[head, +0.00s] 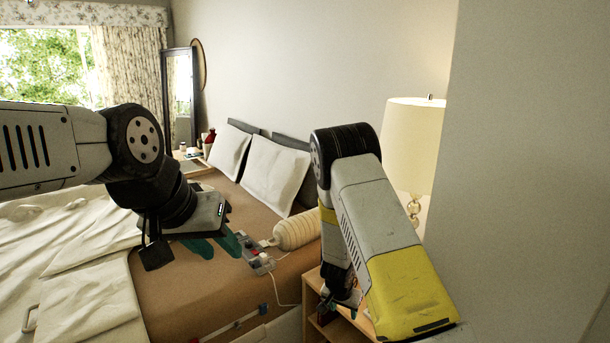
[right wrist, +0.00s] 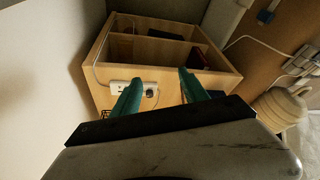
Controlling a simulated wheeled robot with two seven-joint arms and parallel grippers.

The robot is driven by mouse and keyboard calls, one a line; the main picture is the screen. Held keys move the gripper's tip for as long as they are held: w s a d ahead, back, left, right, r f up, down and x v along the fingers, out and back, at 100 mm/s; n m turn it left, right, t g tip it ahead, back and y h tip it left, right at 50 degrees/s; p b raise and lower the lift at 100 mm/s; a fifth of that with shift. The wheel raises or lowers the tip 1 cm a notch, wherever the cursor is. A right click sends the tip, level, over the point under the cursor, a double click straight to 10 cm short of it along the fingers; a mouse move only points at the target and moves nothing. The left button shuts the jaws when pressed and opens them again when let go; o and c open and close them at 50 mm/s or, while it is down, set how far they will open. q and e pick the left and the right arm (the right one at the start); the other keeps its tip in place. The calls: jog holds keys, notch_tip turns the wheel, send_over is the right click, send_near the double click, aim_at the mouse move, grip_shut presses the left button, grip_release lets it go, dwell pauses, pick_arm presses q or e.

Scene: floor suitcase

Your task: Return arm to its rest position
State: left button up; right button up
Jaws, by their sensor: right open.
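My right arm (head: 375,220) is bent beside the bed, with its forearm slanting down at the right of the head view. My right gripper (right wrist: 160,78) is open in the right wrist view, its two teal fingers apart with nothing held between them. It faces the open wooden nightstand (right wrist: 165,78). In the head view the right arm mostly hides this gripper. My left arm (head: 60,148) reaches in from the left. My left gripper (head: 214,246) is over the bed, with its teal fingers apart and nothing seen between them.
A bed (head: 180,285) with white pillows (head: 275,178) fills the middle. A cream ribbed bottle-like object (head: 297,231) and a power strip (head: 256,258) lie at its near edge. A lamp (head: 412,145) stands behind my right arm. A wall (head: 525,170) closes the right side.

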jog(key=s+a+r+n+t+y, duration=0.1)
jog(key=s+a+r+y, duration=0.15)
jog(key=r, duration=1.25)
jog(key=s+a+r+n+y, duration=0.1)
jog(key=s+r+n+y, duration=0.2)
jog(key=r, duration=1.1)
jog(key=s+d+r+n, duration=0.1)
jog(key=s+d+r, duration=0.1)
jog(key=s+r, duration=0.4)
jog(key=s+d+r+n+t+h, duration=0.1)
jog(key=s+d+r, duration=0.2)
jog(key=s+r, duration=0.4)
jog(key=s, duration=0.7)
jog(key=shift+s+d+r, duration=0.2)
jog(key=shift+s+r, duration=0.05)
jog(key=shift+s, duration=0.15)
